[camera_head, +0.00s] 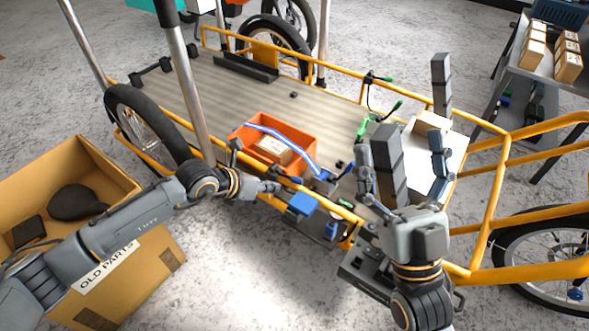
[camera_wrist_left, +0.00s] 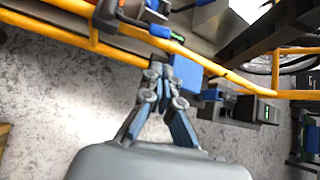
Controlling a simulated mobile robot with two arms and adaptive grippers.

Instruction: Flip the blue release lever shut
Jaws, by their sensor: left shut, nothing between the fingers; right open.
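A blue block-like piece (camera_head: 302,204), which looks like the release lever, sits at the cargo bike's near yellow rail. It also shows in the left wrist view (camera_wrist_left: 186,72), just right of my left fingertips. Whether it is flipped open or shut is unclear. My left gripper (camera_head: 276,187) is shut and empty, a little left of this piece; contact cannot be told. Its closed fingers also show in the wrist view (camera_wrist_left: 158,70). My right gripper (camera_head: 402,165) is open, fingers upward, at the bike's near right side. A dark upright post (camera_head: 388,155) appears between its fingers.
An orange crate (camera_head: 306,135) with a box and a blue-white strap stands on the bike's deck (camera_head: 220,95). A cardboard box (camera_head: 140,262) labelled OLD PARTS is at the left. A silver pole (camera_head: 190,85) rises behind my left arm. A shelf with small boxes (camera_head: 568,62) is far right.

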